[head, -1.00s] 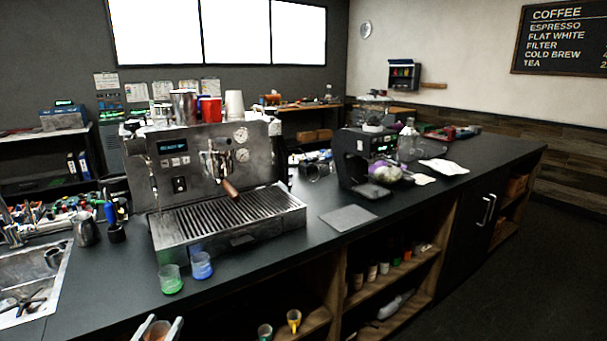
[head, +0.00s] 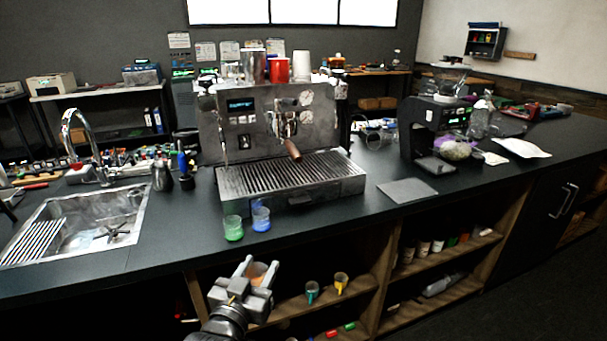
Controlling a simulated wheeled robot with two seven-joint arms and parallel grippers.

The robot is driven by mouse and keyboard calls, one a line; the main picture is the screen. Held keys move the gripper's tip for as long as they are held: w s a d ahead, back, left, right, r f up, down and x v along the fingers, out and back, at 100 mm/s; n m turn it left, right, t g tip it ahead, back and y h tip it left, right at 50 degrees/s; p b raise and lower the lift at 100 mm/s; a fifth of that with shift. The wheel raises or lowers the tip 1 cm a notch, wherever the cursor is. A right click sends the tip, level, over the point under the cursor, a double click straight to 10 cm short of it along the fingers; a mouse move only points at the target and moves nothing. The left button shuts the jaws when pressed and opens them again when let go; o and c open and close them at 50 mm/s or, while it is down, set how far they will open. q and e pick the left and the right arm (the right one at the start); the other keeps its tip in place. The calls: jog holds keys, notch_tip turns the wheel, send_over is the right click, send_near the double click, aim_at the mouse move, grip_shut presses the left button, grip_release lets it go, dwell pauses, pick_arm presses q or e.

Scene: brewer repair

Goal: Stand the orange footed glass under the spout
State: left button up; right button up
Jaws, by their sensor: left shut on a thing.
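My left gripper (head: 258,272) is in front of the counter, below its front edge, shut on the orange footed glass (head: 257,269). Only a small orange part of the glass shows between the fingers; its foot is hidden. The espresso machine (head: 262,125) stands on the counter beyond the gripper. Its spout (head: 281,127), with a brown-handled portafilter (head: 292,149), hangs over the ribbed drip tray (head: 288,176). The tray is bare under the spout. My right gripper is not in view.
A green glass (head: 233,229) and a blue glass (head: 261,219) stand on the counter just before the drip tray. A sink (head: 92,222) is at left. A grey mat (head: 407,190) and a black grinder (head: 430,130) are at right. Open shelves (head: 300,302) hold cups below.

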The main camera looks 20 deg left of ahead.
pick_arm(q)
jog(key=w+a+r+n+y+p, duration=0.1)
jog(key=a+r+y+p, duration=0.1)
jog(key=a+r, duration=0.45)
jog(key=w+a+r+n+y+p, duration=0.15)
jog(key=a+r, duration=0.25)
jog(key=a, duration=0.5)
jog(key=shift+g+y, duration=0.3)
jog(key=shift+y, duration=0.05)
jog(key=w+a+f, duration=0.2)
jog(key=w+f, duration=0.1)
jog(key=w+a+f+p, duration=0.1)
jog(key=w+a+f, duration=0.2)
jog(key=w+a+f+p, duration=0.1)
jog(key=w+a+f, duration=0.1)
jog(key=w+f, duration=0.1)
jog(key=shift+w+a+f, duration=0.1)
jog(key=shift+w+a, duration=0.05)
jog(key=shift+w, duration=0.15)
jog(key=shift+w+a+f, duration=0.2)
jog(key=shift+f, duration=0.15)
notch_tip(320, 180, down, 3)
jog(key=shift+w+p, duration=0.1)
jog(key=shift+p, duration=0.45)
jog(key=shift+f, duration=0.2)
